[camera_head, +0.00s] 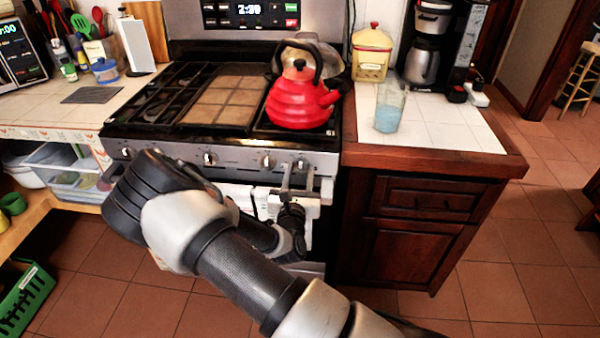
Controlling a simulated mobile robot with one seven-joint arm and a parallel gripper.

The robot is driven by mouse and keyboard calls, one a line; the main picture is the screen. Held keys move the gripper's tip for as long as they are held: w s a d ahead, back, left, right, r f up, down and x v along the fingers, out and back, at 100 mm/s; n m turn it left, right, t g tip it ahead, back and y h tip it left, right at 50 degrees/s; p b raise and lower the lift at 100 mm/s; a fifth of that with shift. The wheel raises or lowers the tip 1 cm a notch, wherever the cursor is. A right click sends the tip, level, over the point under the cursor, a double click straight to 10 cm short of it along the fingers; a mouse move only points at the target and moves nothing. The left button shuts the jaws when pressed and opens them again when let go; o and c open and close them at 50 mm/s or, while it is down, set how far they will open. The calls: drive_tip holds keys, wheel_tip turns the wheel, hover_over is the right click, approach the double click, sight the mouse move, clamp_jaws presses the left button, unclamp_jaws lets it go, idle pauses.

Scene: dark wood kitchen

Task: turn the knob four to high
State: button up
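The stove (235,152) has a row of knobs along its front panel. The rightmost visible knob (301,165) is at the panel's right end, and another knob (267,162) is to its left. My gripper (297,179) is in front of the panel's right end, pointing up toward the rightmost knob. Its two fingers are spread, with a gap between them, one on each side just below this knob. I cannot tell whether either finger touches it. My arm hides part of the panel's left half and the oven front. The knob's exact setting is too small to read.
A red kettle (298,103) stands on the right of the stovetop. A wooden cabinet (415,225) with a tiled top adjoins the stove on the right; a glass (389,108) and a coffee maker (432,50) stand on it.

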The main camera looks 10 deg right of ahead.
drive_tip(key=shift+c, duration=1.1)
drive_tip(key=shift+r+n+p, duration=0.1)
drive_tip(key=shift+n+p, duration=0.2)
drive_tip(key=shift+p, duration=0.3)
drive_tip(key=shift+r+n+p, duration=0.1)
drive_tip(key=shift+n+p, duration=0.2)
drive_tip(key=shift+p, duration=0.1)
drive_tip(key=n+p, duration=0.2)
drive_tip(key=shift+p, duration=0.3)
drive_tip(key=n+p, duration=0.3)
drive_tip(key=n, duration=0.2)
drive_tip(key=shift+f+n+p, duration=0.2)
drive_tip(key=shift+n+p, duration=0.1)
drive_tip(key=shift+p, duration=0.05)
drive_tip(key=o, duration=1)
